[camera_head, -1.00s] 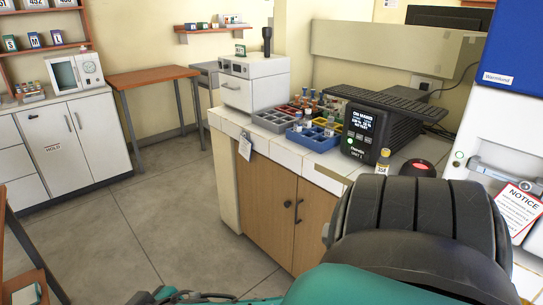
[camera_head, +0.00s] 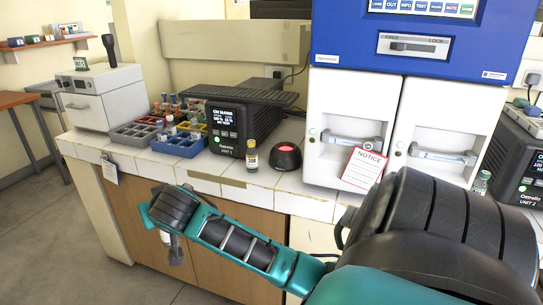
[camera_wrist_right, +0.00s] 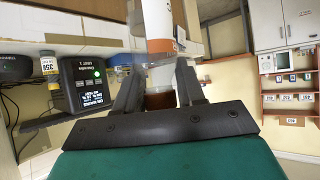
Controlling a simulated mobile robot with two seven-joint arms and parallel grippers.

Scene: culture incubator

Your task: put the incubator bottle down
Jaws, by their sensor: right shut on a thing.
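The incubator bottle (camera_wrist_right: 157,30) is white with an orange band and an amber part near the jaws. In the right wrist view it stands between the two dark fingers of my right gripper (camera_wrist_right: 158,75), which is shut on it. In the head view my right arm reaches left in front of the counter, and my right gripper (camera_head: 174,249) hangs beside the cabinet doors, below the counter top. Only a small white piece of the bottle (camera_head: 165,237) shows there; the rest is hidden. My left gripper is not in view.

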